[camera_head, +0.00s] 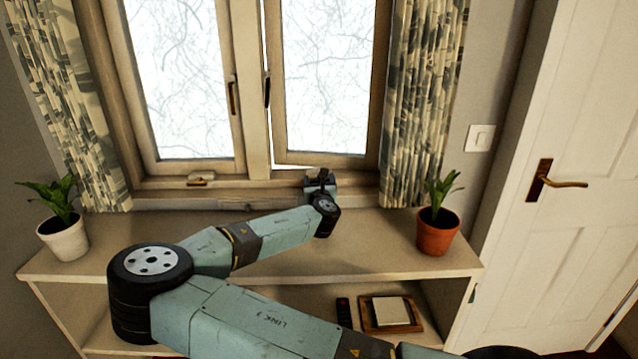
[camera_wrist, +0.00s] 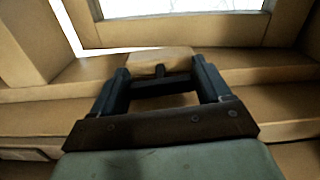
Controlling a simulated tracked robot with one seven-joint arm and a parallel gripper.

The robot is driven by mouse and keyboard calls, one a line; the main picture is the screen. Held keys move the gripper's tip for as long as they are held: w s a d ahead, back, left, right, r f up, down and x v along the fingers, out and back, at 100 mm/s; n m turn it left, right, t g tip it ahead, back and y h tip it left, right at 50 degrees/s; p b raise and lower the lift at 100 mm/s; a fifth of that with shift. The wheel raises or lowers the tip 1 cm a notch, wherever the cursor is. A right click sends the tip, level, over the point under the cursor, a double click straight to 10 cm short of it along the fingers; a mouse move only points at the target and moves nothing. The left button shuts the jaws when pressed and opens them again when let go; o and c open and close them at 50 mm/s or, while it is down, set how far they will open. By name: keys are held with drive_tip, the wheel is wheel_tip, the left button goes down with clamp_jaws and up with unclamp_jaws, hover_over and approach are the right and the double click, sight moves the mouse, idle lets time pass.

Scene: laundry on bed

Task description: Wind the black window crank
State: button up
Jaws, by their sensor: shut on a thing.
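The black window crank (camera_wrist: 163,86) shows in the wrist view as a dark bar between my fingers, with a short stub rising to a tan housing (camera_wrist: 160,61) on the sill. My gripper (camera_wrist: 160,80) is shut on the crank, one finger at each end of the bar. In the head view my gripper (camera_head: 320,182) is at the sill below the right window sash (camera_head: 325,157), and hides most of the crank. The right sash stands slightly ajar, with a bright gap along its left and lower edges.
A brass-coloured crank (camera_head: 199,181) sits below the left sash. A white-potted plant (camera_head: 63,240) and a terracotta-potted plant (camera_head: 438,232) stand on the shelf top (camera_head: 375,262), either side of my arm. Patterned curtains (camera_head: 415,110) flank the window. A door (camera_head: 590,130) is at right.

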drive_tip(key=shift+a, duration=0.1)
drive_tip(key=shift+c, duration=1)
drive_tip(key=m, duration=0.4)
drive_tip(key=shift+m, duration=0.3)
drive_tip(key=shift+d+f+m, duration=0.1)
drive_tip(key=shift+d+m, duration=0.1)
drive_tip(key=shift+m, duration=1.2)
drive_tip(key=shift+d, duration=0.1)
drive_tip(key=o, duration=1)
drive_tip(key=shift+c, duration=0.2)
